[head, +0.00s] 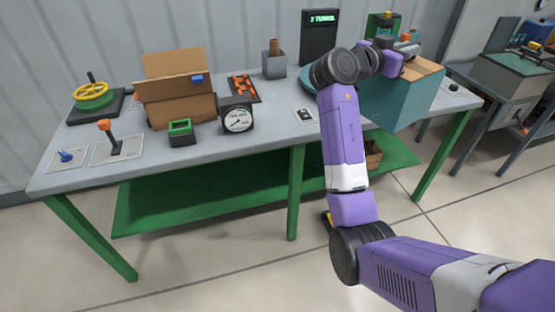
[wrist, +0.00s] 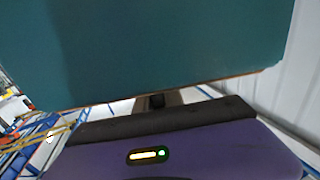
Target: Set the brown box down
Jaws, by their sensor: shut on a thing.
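The brown box (head: 418,76) shows a tan-brown top and a large teal side, at the right end of the workbench in the head view. My gripper (head: 398,57) is at the top of this box and shut on it; the arm hides part of the grip. In the wrist view the box's teal face (wrist: 150,50), with a thin brown lower edge, fills the upper part close to my gripper (wrist: 157,101). I cannot tell whether the box's underside touches the bench (head: 260,150).
An open cardboard box (head: 180,108) stands at the bench's left, near a yellow handwheel (head: 92,91), a lever (head: 110,135) and a gauge (head: 238,118). A grey holder (head: 274,66) and dark display (head: 319,38) are at the back. Another table (head: 505,80) stands right.

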